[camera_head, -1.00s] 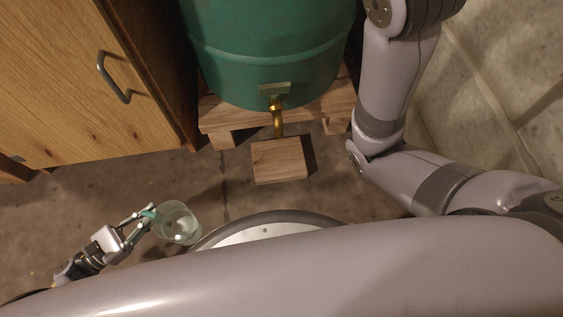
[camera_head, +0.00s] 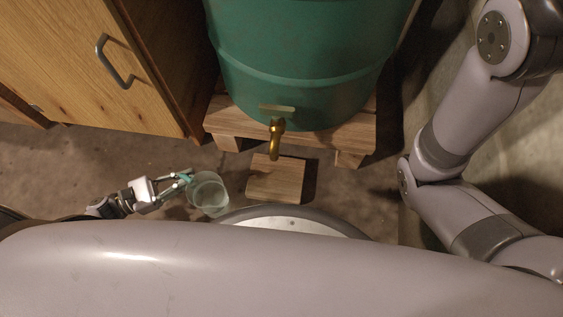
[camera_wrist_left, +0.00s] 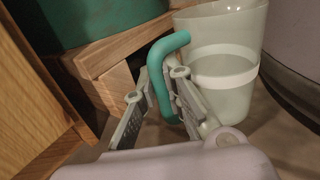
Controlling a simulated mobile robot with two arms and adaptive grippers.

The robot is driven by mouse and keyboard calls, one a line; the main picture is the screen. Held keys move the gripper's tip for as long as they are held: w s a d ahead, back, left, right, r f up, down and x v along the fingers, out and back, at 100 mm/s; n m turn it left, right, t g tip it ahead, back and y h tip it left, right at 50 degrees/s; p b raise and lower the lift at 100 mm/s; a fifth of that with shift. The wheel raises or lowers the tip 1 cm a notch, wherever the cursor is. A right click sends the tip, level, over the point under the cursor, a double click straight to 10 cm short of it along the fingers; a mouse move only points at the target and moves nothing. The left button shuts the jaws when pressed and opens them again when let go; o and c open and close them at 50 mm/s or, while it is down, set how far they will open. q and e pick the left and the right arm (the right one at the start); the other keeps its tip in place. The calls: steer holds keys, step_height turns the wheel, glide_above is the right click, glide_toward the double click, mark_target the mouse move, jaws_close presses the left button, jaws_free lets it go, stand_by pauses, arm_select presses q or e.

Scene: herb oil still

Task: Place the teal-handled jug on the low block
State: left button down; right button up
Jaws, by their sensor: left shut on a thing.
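The clear jug (camera_head: 209,192) has a teal handle and a pale band. It also fills the upper right of the left wrist view (camera_wrist_left: 228,92). My left gripper (camera_head: 186,178) is shut on the teal handle (camera_wrist_left: 162,75), with the jug on the gripper's right in the head view. The low wooden block (camera_head: 277,180) stands on the floor to the right of the jug, apart from it, below the brass tap. I cannot tell how high the jug is above the floor. My right gripper is not in view.
A green barrel (camera_head: 300,60) with a brass tap (camera_head: 275,140) stands on a wooden stand (camera_head: 350,135) behind the block. A wooden cabinet (camera_head: 60,60) with a metal handle is at the left. Bare floor lies between cabinet and stand.

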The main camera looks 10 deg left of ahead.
arm_select(q)
steer(key=b+x, duration=0.2)
steer(key=x, duration=0.4)
steer(key=b+x, duration=0.2)
steer(key=x, duration=0.4)
steer(key=f+b+x, duration=0.1)
steer(key=b+x, duration=0.1)
steer(key=x, duration=0.4)
steer(key=shift+s+f+b, duration=0.1)
steer(key=shift+f+b, duration=0.15)
steer(key=shift+b, duration=0.2)
steer(key=shift+f, duration=0.15)
steer(key=c, duration=1.7)
jaws_free()
